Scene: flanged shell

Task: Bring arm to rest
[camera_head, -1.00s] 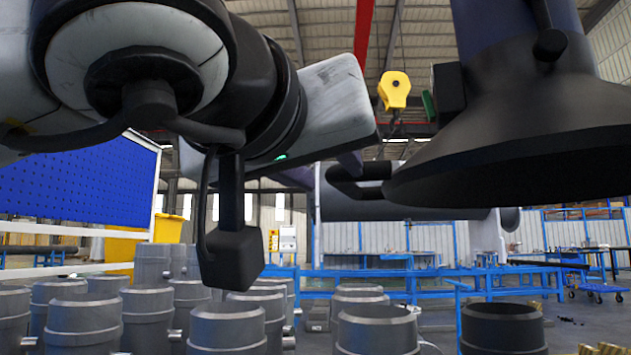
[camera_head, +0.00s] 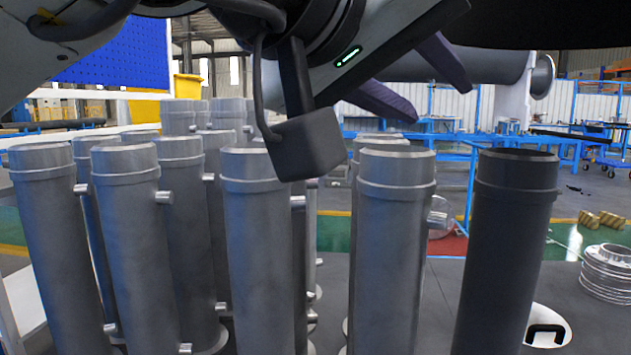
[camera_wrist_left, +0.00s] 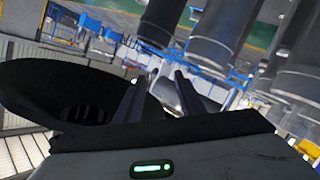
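My left gripper (camera_head: 443,104) hangs at the upper middle of the head view. Its two dark purple fingers are apart with nothing between them. In the left wrist view the fingers (camera_wrist_left: 162,76) also stand apart and empty. A large dark flared piece (camera_head: 530,25) crosses the top right of the head view, mostly cut off. A dark bowl-like shape (camera_wrist_left: 60,85) shows beside the fingers in the left wrist view; I cannot tell what holds it. My right gripper is not in view.
Several tall grey flanged cylinders (camera_head: 395,240) stand upright below my left arm, close together. A darker cylinder (camera_head: 505,250) stands at the right. A stack of metal rings (camera_head: 607,272) lies at the far right. Blue frames and a blue pegboard (camera_head: 125,50) are behind.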

